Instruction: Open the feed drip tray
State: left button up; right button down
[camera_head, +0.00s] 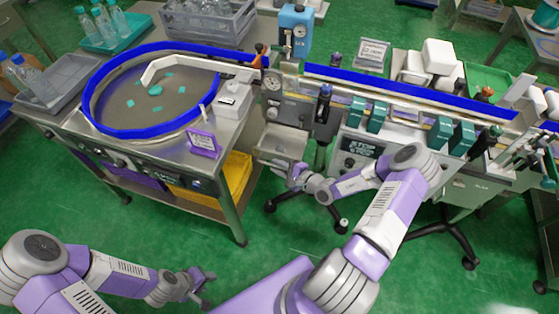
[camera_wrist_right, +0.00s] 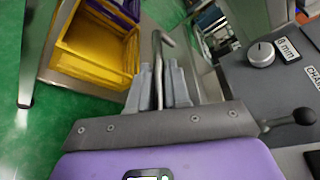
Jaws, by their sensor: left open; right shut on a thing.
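The feed drip tray (camera_head: 283,143) looks like a pale metal box below the round gauge, between the round table and the conveyor. Its interior shows from above in the head view, but how far it is out I cannot tell. My right gripper (camera_head: 284,168) is at its front lower edge. In the right wrist view, the fingers (camera_wrist_right: 160,88) are shut on a thin bent metal bar, the tray handle (camera_wrist_right: 157,55), which runs between them. The tray's body is hard to make out there. My left gripper (camera_head: 202,297) is open and empty, low over the floor, far from the tray.
A yellow bin (camera_head: 237,176) sits on the shelf under the round table (camera_head: 160,95), left of the tray; it also shows in the right wrist view (camera_wrist_right: 95,45). A machine panel with a knob (camera_wrist_right: 262,54) stands close right of the right gripper. Green floor is open in front.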

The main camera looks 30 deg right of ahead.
jog(key=shift+s+a, duration=0.1)
jog(key=shift+a, duration=0.05)
jog(key=c, duration=1.4)
grip_release()
jog(key=shift+c, duration=0.2)
jog(key=p+v, duration=0.2)
jog(key=v, duration=0.5)
jog(key=shift+s, duration=0.3)
